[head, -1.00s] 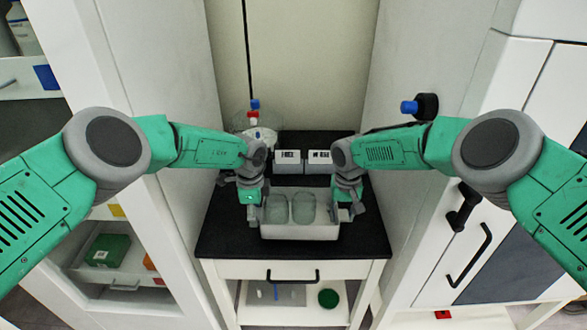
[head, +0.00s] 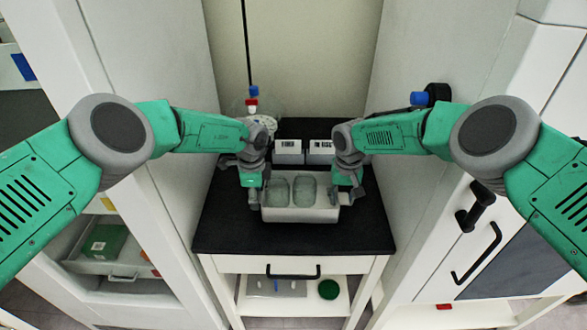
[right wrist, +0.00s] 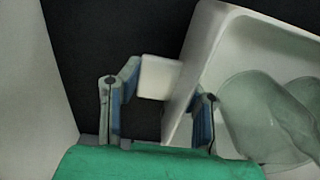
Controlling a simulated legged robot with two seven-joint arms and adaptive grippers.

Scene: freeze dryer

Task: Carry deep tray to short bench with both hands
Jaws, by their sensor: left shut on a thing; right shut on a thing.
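The deep tray (head: 300,215) is a pale rectangular tub holding two rounded, clear greenish vessels (head: 303,190). It appears level, over the black top of the short bench (head: 290,238); I cannot tell whether it touches it. My left gripper (head: 254,196) is shut at the tray's left end, its grip partly hidden. My right gripper (head: 350,196) is shut at the right end. In the right wrist view, the right gripper's fingers (right wrist: 160,105) stand either side of a white tab on the tray's end (right wrist: 160,78).
Two small labelled boxes (head: 290,152) stand behind the tray. A clear vessel with red and blue caps (head: 252,103) is at the back left. White cabinets flank the bench closely. A blue-ended black knob (head: 430,95) juts from the right one. Bare black top lies in front of the tray.

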